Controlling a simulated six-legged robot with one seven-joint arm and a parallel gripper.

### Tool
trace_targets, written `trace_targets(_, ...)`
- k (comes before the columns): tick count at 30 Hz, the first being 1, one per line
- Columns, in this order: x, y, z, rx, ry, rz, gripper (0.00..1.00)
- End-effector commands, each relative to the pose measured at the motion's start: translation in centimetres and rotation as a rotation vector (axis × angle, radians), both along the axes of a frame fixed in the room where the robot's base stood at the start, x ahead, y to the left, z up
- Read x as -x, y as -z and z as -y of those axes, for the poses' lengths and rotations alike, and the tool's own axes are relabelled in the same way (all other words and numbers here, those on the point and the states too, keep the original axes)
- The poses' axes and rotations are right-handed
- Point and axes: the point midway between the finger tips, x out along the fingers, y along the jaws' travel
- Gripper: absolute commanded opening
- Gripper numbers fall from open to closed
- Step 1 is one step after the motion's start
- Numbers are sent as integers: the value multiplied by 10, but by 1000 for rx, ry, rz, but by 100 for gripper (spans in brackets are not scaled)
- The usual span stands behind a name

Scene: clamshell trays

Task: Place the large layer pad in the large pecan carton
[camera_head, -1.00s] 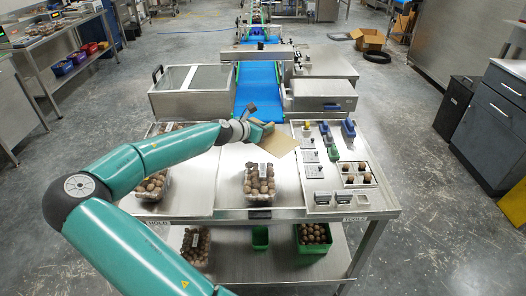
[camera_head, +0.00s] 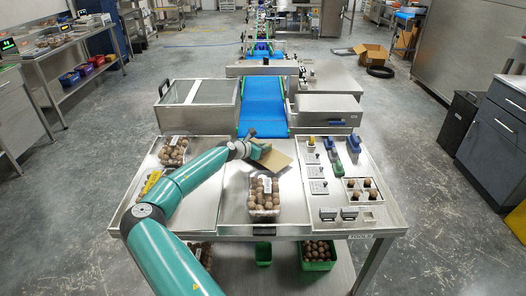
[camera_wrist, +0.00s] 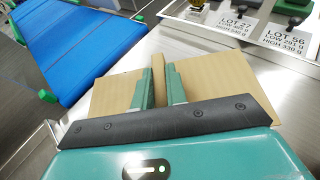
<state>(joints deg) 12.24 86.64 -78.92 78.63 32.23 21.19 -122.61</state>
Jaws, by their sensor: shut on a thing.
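The large layer pad is a flat tan cardboard sheet (camera_head: 276,158) with an upright tan tab. My gripper (camera_head: 256,150) is shut on that tab and holds the pad above the back of the middle steel work surface. In the wrist view the pad (camera_wrist: 112,98) spreads out on both sides of my gripper (camera_wrist: 159,78). A clear clamshell carton of brown nuts (camera_head: 264,211) stands at the front of the middle surface, apart from the pad. Another filled clamshell (camera_head: 173,152) stands on the left surface. I cannot tell from labels which is the large pecan carton.
A blue conveyor (camera_head: 263,103) runs away behind the table, with steel boxes on both sides. On the right lie label cards, coloured tools and a four-pocket tray of nuts (camera_head: 361,190). A yellow item (camera_head: 150,182) lies left, beside my arm. A green bin (camera_head: 318,262) of nuts sits below.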

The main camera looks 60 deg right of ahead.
Motion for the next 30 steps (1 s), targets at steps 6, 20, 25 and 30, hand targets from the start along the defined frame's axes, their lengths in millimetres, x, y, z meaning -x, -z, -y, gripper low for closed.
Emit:
trace_targets(6,-1,16,0,1,-2,0,0)
trace_targets(20,-1,19,-1,0,-1,-1,36)
trace_targets(25,-1,19,-1,0,-1,-1,36)
trace_targets(30,-1,16,-1,1,-1,0,36)
